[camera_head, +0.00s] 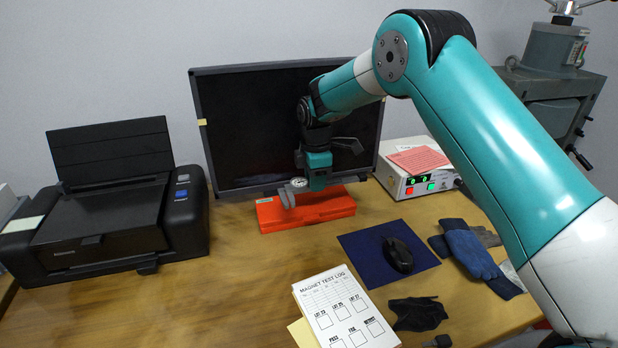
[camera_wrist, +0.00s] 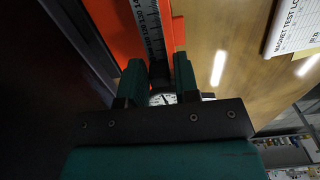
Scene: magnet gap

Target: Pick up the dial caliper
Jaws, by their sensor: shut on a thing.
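The dial caliper (camera_head: 298,184) is at the red case in front of the monitor, its grey jaws and round dial showing left of my gripper (camera_head: 316,187). In the wrist view its graduated beam (camera_wrist: 153,28) runs up from between the fingers of my gripper (camera_wrist: 159,72). Part of its white dial (camera_wrist: 162,99) shows behind them. My gripper is shut on the caliper. The red case (camera_head: 325,208) lies directly below. I cannot tell whether the caliper still touches it.
A black monitor (camera_head: 245,120) stands close behind my gripper. A printer (camera_head: 105,215) is at left and a white powered box (camera_head: 418,183) at right. A blue mat (camera_head: 365,256) with a mouse (camera_head: 398,255), a paper pad (camera_head: 342,308) and gloves (camera_head: 470,252) lie in front.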

